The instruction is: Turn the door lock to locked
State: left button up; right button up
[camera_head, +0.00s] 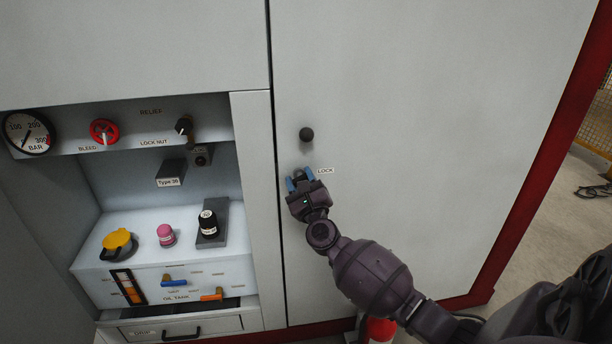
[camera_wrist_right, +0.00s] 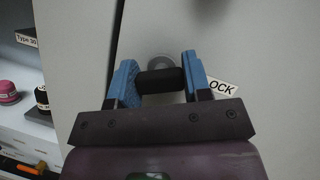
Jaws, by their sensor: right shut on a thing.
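The door lock (camera_wrist_right: 158,80) is a dark knob on a round grey base, set on the pale cabinet door (camera_head: 420,120) beside a white LOCK label (camera_head: 326,171). In the head view the lock is mostly hidden by my right gripper (camera_head: 300,180). In the right wrist view the blue fingers of my right gripper (camera_wrist_right: 160,78) stand on both sides of the knob and are shut on it. The knob's bar lies about level across the gap between the fingers. My left gripper is not in view.
A round black door knob (camera_head: 306,134) stands out just above the lock. To the left is an open recess with a pressure gauge (camera_head: 28,132), a red bleed knob (camera_head: 103,131), a yellow cap (camera_head: 118,242) and bottles. A drawer (camera_head: 180,329) is below.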

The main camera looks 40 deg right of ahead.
jog(key=n+y+p, duration=0.1)
jog(key=n, duration=0.1)
jog(key=n+y+p, duration=0.1)
jog(key=n+p, duration=0.1)
jog(key=n, duration=0.1)
jog(key=r+n+y+p, duration=0.1)
jog(key=n+p, duration=0.1)
jog(key=n, duration=0.1)
jog(key=shift+g+y, duration=0.3)
jog(key=shift+g, duration=0.1)
jog(key=n+p, duration=0.2)
jog(key=n, duration=0.1)
jog(key=shift+g+y, duration=0.3)
jog(key=shift+y, duration=0.1)
jog(key=shift+f+n+g+p, duration=0.15)
jog(key=shift+n+g+p, duration=0.25)
jog(key=shift+n+p, duration=0.7)
jog(key=shift+f+n+g+y+p, duration=0.2)
jog(key=shift+n+g+y+p, duration=0.1)
jog(key=shift+n+p, duration=0.25)
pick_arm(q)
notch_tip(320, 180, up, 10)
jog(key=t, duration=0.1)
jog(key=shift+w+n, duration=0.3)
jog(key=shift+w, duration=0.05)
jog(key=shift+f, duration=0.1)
pick_arm(e)
jog(key=shift+f, duration=0.15)
jog(key=o, duration=0.8)
jog(key=shift+o, duration=0.6)
